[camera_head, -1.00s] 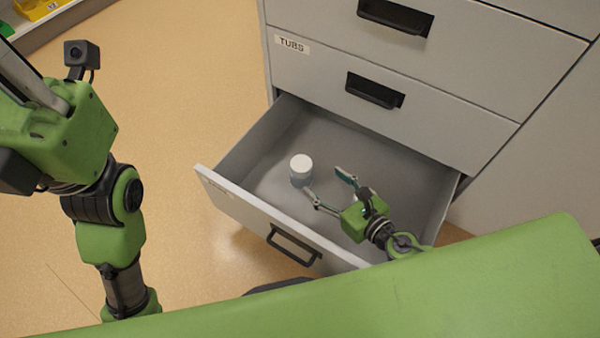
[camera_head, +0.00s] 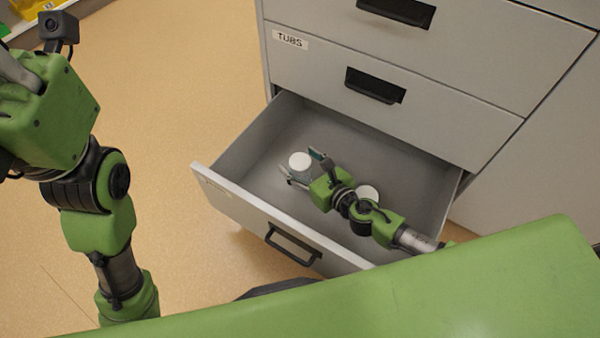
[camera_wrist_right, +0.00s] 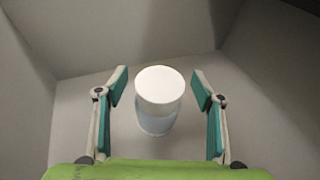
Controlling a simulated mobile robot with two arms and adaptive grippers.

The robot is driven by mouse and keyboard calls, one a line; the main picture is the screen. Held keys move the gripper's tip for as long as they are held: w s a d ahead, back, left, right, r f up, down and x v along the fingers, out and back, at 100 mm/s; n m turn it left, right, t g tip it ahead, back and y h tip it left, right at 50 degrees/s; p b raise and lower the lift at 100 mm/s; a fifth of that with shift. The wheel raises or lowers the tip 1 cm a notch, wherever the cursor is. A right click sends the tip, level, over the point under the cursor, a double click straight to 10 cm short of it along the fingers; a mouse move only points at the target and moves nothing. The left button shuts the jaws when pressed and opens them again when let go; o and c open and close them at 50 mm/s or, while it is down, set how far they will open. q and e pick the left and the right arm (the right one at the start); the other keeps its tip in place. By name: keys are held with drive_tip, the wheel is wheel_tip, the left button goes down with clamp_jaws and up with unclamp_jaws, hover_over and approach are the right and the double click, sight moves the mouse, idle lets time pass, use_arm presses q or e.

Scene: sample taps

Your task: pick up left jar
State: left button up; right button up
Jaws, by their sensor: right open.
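The left jar (camera_head: 300,163) has a white lid and a pale body and stands upright in the open drawer. My right gripper (camera_head: 303,170) is open, low in the drawer, with a finger on either side of this jar. In the right wrist view the jar (camera_wrist_right: 159,98) sits between the two teal-padded fingers (camera_wrist_right: 160,92), with a gap on each side. A second white-lidded jar (camera_head: 367,193) stands to the right, partly hidden behind my right arm. My left arm comes in at the left, and its gripper is out of view.
The open drawer (camera_head: 240,200) has a front panel with a black handle (camera_head: 293,245) and side walls close around my right arm. A closed drawer labelled TUBS (camera_head: 292,40) is above. The drawer floor behind the jars is bare.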

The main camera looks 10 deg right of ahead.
drive_tip(key=shift+w, duration=0.1)
drive_tip(key=c, duration=1.4)
drive_tip(key=shift+c, duration=0.2)
drive_tip(key=shift+r, duration=0.15)
